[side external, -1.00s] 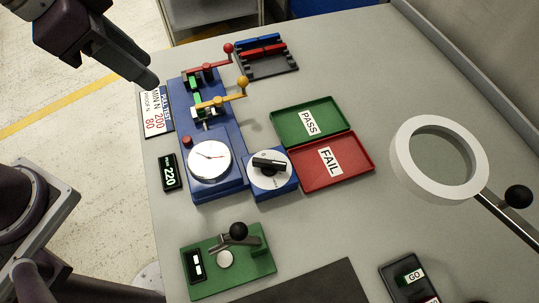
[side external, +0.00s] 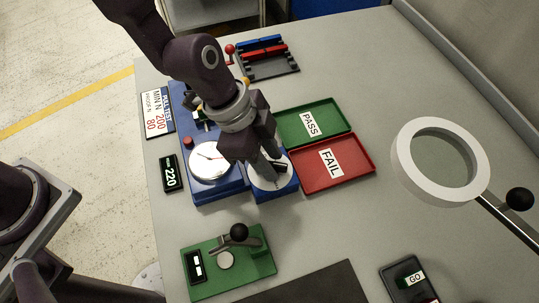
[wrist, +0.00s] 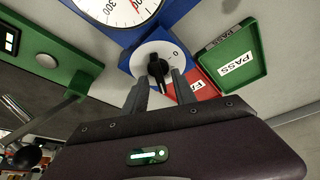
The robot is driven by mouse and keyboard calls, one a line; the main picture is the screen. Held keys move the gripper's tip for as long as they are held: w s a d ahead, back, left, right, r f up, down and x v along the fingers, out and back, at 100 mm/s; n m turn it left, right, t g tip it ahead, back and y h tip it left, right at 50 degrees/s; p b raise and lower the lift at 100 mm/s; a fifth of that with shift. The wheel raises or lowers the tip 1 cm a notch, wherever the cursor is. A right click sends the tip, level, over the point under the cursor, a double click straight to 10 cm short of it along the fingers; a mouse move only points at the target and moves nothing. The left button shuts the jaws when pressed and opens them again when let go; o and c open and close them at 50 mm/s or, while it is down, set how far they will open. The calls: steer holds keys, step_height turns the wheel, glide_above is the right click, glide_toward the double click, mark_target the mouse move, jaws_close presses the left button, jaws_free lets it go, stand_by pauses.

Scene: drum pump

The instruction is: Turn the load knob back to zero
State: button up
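The load knob (wrist: 158,70) is a black bar handle on a round white dial set on a blue block (side external: 285,190). In the wrist view a "0" mark shows on the dial, right of the handle, and the handle does not point at it. My gripper (wrist: 160,82) is open, its two fingers on either side of the near part of the handle; I cannot tell whether they touch it. In the side view my gripper (side external: 273,160) is over the dial and hides part of it. The white gauge (side external: 209,160) has a needle, and the small display (side external: 170,173) reads 220.
The green PASS tray (side external: 335,112) and red FAIL tray (side external: 360,168) lie right of the knob. A green fixture (side external: 255,262) with a black-balled lever stands in front. A ring magnifier (side external: 402,165) is at the right. A rack (side external: 285,70) stands at the back.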

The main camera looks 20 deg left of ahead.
jaws_close()
